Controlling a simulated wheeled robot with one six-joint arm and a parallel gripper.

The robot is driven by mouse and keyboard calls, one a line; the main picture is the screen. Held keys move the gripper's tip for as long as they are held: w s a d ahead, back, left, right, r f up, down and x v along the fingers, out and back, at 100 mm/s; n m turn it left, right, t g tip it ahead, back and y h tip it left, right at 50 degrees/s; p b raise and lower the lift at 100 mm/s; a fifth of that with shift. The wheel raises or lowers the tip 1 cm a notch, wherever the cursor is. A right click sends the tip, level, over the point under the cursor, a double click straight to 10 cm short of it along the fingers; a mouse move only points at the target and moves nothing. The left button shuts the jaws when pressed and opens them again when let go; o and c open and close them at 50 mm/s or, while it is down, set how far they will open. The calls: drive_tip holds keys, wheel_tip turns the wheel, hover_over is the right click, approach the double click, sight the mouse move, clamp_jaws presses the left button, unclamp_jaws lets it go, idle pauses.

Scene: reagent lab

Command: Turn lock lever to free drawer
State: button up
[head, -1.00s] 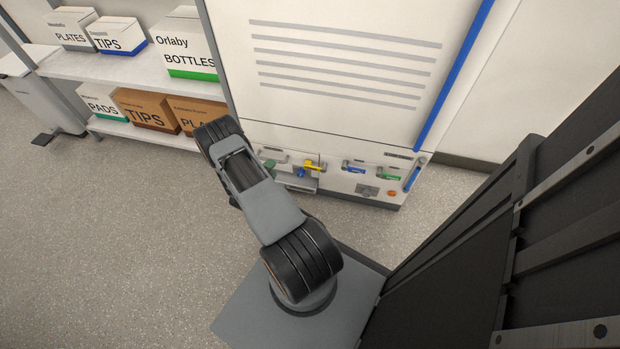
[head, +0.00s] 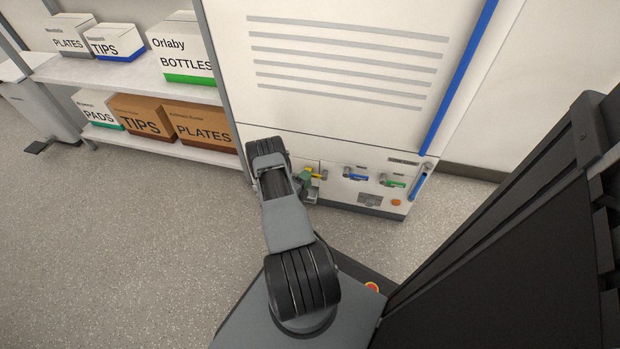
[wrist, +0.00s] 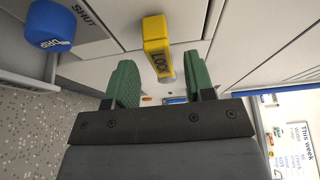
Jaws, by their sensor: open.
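The yellow lock lever (wrist: 158,45), marked LOCK, sticks out from the pale cabinet front in the wrist view. My gripper (wrist: 159,76) is open, with its green fingers on either side of the lever's line. The lever's end lies between the fingers in the picture; I see no clear contact. In the head view the lever (head: 316,175) shows just beside my gripper (head: 306,182), partly covered by it. A drawer front cannot be told apart clearly there, as my arm hides part of the panel.
A blue knob (wrist: 50,27) marked DRIP stands left of the lever, by a SHUT label. Blue (head: 355,175) and green (head: 393,181) handles and an orange button (head: 396,203) are right on the panel. A shelf with boxes (head: 182,57) stands left. Floor is clear.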

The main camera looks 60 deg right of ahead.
drive_tip(key=shift+s+d+b, duration=0.15)
drive_tip(key=shift+d+b, duration=0.2)
drive_tip(key=shift+d, duration=1.1)
clamp_jaws()
